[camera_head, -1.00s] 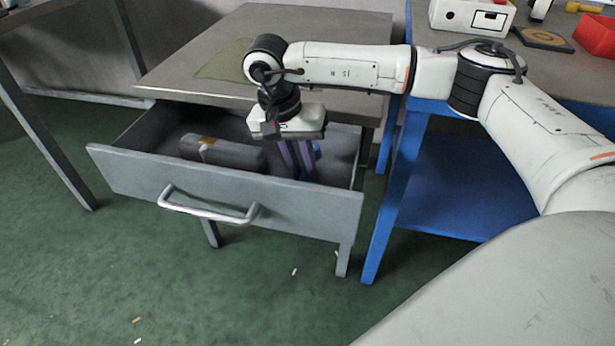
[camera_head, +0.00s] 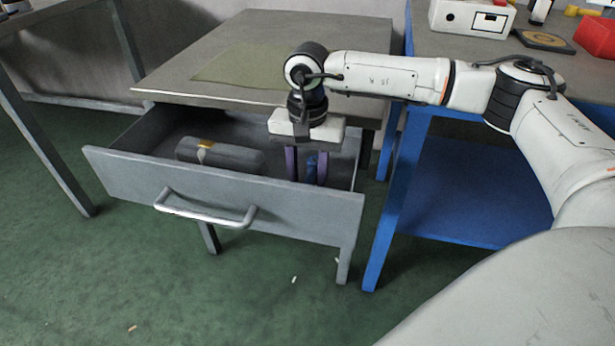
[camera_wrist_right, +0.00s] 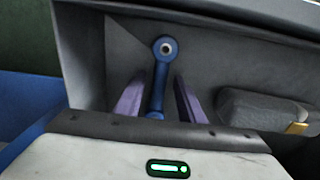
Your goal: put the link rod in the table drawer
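The blue link rod (camera_head: 311,166), with a ringed end, is inside the open grey table drawer (camera_head: 225,192), at its right side. In the right wrist view the rod (camera_wrist_right: 160,75) lies between my two purple fingers, with visible gaps on both sides. My right gripper (camera_head: 306,180) is open and points down into the drawer around the rod. It also shows in the right wrist view (camera_wrist_right: 158,90). The rod's lower end is partly hidden by the gripper body. My left gripper is not in view.
A dark grey cylindrical case (camera_head: 220,154) lies in the drawer, left of the gripper. The drawer front has a metal handle (camera_head: 205,212). The grey tabletop (camera_head: 230,40) is above and behind. A blue-framed bench (camera_head: 395,190) stands close on the right.

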